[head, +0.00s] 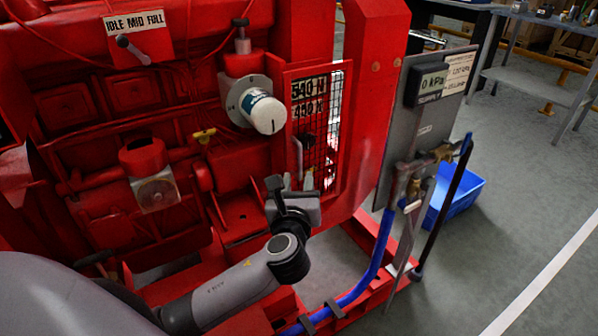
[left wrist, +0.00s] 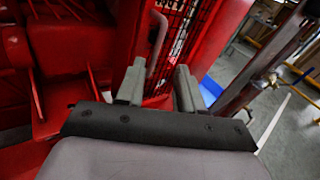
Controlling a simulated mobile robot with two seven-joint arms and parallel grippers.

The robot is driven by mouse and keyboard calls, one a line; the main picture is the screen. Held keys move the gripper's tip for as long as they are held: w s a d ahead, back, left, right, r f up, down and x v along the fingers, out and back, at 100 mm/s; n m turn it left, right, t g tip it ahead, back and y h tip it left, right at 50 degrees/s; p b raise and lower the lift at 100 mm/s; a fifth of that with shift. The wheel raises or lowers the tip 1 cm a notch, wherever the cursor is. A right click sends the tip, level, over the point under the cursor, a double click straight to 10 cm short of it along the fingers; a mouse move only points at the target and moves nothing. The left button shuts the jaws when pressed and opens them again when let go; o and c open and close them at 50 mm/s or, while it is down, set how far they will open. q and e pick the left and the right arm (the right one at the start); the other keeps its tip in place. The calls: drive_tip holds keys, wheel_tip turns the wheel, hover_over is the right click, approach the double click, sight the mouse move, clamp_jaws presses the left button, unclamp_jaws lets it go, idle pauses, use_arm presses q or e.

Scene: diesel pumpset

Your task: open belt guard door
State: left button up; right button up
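The belt guard door (head: 318,120) is a red-framed black mesh panel on the right side of the red pumpset. A number label sits at its top. It appears nearly closed, though I cannot tell whether a gap shows. A grey bar handle (head: 298,152) stands upright at its left edge. In the left wrist view the handle (left wrist: 157,42) shows beyond and between the fingers. My right gripper is not in view.
A white-capped filter (head: 264,112) juts out left of the door. A grey gauge panel (head: 425,125) with pipes stands to the right. A blue hose (head: 375,265) runs low in front. A blue bin (head: 455,200) sits on the floor, with open floor beyond.

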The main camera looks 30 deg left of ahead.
sight(300, 154)
use_arm(q)
drive_tip(key=shift+m+y, duration=0.4)
drive_tip(key=shift+m, duration=0.1)
drive_tip(key=shift+r+b+x, duration=0.25)
drive_tip(key=shift+b+x, duration=0.05)
drive_tip(key=shift+x, duration=1)
drive_tip(key=shift+r+b+x, duration=0.2)
drive_tip(key=shift+b+x, duration=0.15)
drive_tip(key=shift+x, duration=1)
drive_tip(key=shift+r+b+x, duration=0.25)
drive_tip(key=shift+b+x, duration=0.05)
drive_tip(key=shift+x, duration=1)
clamp_jaws()
